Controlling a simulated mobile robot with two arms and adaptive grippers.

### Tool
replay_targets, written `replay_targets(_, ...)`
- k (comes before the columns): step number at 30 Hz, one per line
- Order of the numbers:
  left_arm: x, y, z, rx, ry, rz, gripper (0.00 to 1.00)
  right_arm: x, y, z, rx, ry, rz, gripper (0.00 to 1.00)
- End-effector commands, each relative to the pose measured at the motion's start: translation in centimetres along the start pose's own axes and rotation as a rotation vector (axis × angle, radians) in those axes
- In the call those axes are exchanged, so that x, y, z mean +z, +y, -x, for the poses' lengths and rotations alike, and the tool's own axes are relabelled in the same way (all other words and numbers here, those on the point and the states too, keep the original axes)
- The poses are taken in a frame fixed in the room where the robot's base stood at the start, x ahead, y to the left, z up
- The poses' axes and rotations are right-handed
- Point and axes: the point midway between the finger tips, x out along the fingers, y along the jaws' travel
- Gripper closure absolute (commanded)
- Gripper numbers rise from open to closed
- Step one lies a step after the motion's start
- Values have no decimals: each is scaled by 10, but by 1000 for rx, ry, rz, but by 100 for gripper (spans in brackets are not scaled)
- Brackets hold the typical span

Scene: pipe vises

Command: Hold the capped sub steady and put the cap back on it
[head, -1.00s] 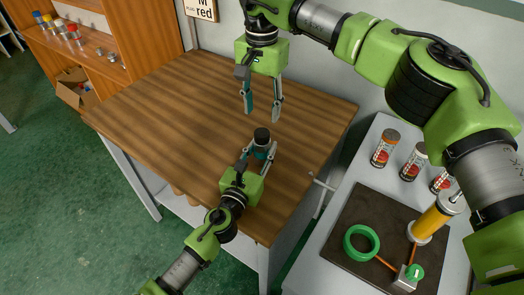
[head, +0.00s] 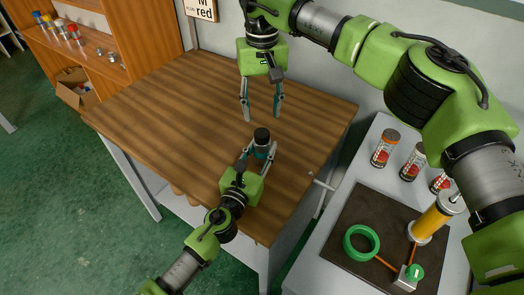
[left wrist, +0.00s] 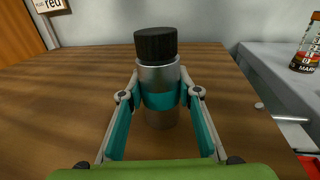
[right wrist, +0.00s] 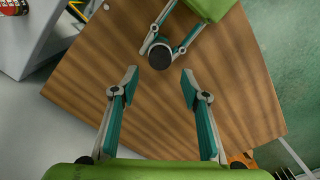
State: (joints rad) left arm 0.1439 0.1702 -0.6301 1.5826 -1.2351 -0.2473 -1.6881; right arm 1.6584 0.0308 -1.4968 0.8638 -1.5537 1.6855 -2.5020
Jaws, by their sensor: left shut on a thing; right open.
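The capped sub is a grey metal cylinder (left wrist: 160,77) with a teal band and a black cap (left wrist: 155,43) on its top. It stands upright over the wooden table, and the cap also shows in the head view (head: 262,135). My left gripper (head: 258,155) is shut on the sub, its fingers on both sides at the teal band. My right gripper (head: 262,112) is open and empty, pointing down above the table behind the sub. In the right wrist view the black cap (right wrist: 160,56) lies beyond and between the open fingertips. Whether the sub's base touches the table is hard to tell.
The wooden table (head: 160,100) is otherwise clear. At the right, a grey bench (head: 335,270) carries several red-labelled jars (head: 384,148), a dark mat (head: 340,225), a green ring (head: 361,243) and a yellow cylinder (head: 432,222). A shelf unit (head: 140,40) stands at the back left.

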Motion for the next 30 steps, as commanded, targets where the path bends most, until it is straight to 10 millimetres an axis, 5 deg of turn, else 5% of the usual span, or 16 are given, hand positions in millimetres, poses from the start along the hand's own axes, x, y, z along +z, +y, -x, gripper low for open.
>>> replay_targets(15,-1,0,0,0,2,0,100,0,0,-70,1,-2,-2,58)
replay_targets(27,-1,0,0,0,2,0,100,0,0,-77,0,0,-2,58)
replay_targets(30,-1,0,0,0,2,0,100,0,0,-77,0,0,-2,79)
